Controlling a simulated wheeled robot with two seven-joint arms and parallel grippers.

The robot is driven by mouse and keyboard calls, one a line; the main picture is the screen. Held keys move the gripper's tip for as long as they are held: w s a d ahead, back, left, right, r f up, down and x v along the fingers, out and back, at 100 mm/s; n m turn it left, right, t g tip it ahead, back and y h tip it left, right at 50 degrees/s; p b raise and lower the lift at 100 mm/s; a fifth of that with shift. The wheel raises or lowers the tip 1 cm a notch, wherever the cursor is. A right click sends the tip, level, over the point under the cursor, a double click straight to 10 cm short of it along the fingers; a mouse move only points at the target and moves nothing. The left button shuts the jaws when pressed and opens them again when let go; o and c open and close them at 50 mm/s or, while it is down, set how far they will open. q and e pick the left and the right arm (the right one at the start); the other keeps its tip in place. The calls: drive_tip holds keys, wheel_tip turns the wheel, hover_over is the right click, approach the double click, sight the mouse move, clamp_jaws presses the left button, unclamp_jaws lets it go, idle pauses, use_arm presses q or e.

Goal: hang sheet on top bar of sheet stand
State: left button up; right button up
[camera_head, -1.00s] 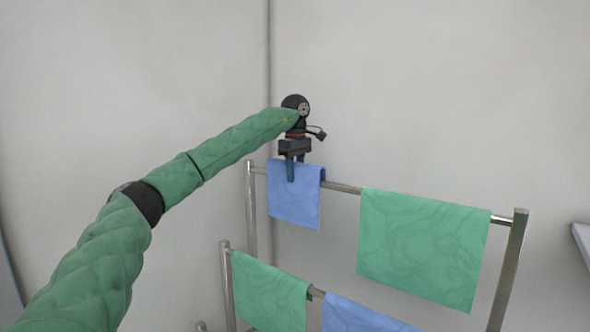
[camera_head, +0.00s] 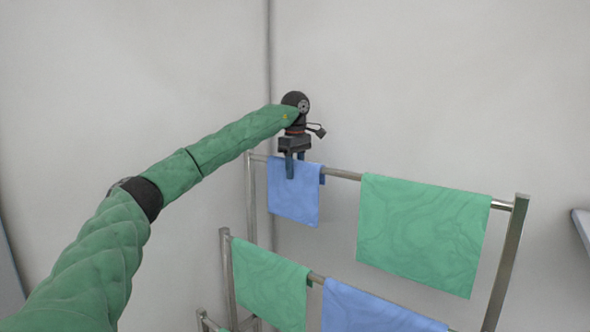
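The sheet stand has a metal top bar (camera_head: 343,174) between two posts. A small blue sheet (camera_head: 293,200) hangs over the left end of the top bar. My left gripper (camera_head: 295,170) is right above it, fingers pointing down, one in front of the sheet's upper edge and one at or behind the bar. Whether the fingers pinch the cloth is not clear. A green sheet (camera_head: 424,235) hangs over the right part of the top bar. My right gripper is not in view.
On a lower bar hang another green sheet (camera_head: 269,286) and another blue sheet (camera_head: 378,310). Bare bar shows between the two upper sheets. Grey walls meet in a corner behind the stand. A pale edge (camera_head: 582,232) shows at the far right.

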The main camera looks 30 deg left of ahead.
use_arm(q)
drive_tip(key=o, duration=0.3)
drive_tip(key=shift+o, duration=0.4)
